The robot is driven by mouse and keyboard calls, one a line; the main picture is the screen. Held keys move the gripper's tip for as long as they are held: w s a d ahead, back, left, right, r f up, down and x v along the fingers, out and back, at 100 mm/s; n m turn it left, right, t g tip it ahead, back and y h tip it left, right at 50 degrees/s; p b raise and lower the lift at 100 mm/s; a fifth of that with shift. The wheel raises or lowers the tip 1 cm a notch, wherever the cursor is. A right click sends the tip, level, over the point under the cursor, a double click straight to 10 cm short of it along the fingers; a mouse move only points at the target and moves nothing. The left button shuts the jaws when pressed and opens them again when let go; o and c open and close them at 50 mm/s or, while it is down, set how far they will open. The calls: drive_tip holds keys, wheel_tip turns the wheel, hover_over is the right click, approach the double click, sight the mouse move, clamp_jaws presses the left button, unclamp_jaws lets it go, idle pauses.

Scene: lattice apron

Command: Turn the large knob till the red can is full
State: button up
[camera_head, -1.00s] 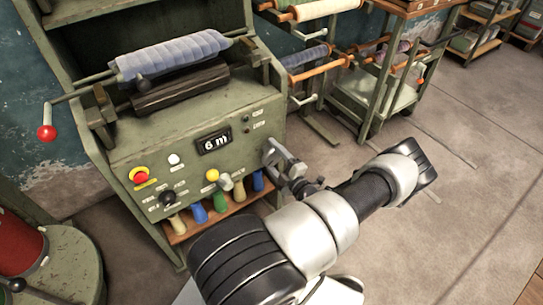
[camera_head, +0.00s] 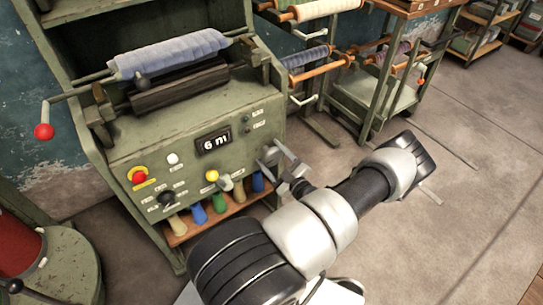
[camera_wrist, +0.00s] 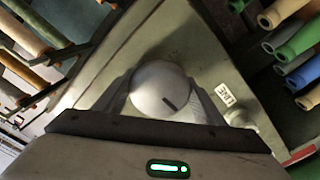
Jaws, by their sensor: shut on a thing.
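My gripper (camera_head: 283,160) is at the right end of the green machine's front panel. In the wrist view its two fingers (camera_wrist: 162,95) are shut on either side of a large, round pale-grey knob (camera_wrist: 160,84) with a dark mark on its face. In the head view the knob is mostly hidden by the gripper. A red can (camera_head: 18,243) stands at the far left on a round green stand, cut off by the picture edge. Its inside is not visible.
The panel has a display (camera_head: 213,142) reading 6 m, a red button (camera_head: 138,175), a white button (camera_head: 172,159), a yellow button (camera_head: 211,175) and a black knob (camera_head: 166,198). Several coloured spools (camera_head: 219,202) sit below. A crank with a red ball (camera_head: 44,131) sticks out left.

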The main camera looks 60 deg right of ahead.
idle(0.3)
drive_tip(key=o, duration=1.1)
drive_tip(key=shift+c, duration=0.2)
drive_tip(key=shift+s, duration=0.1)
drive_tip(key=p+v, duration=0.2)
drive_tip(key=v, duration=1.5)
drive_tip(key=shift+a, duration=0.1)
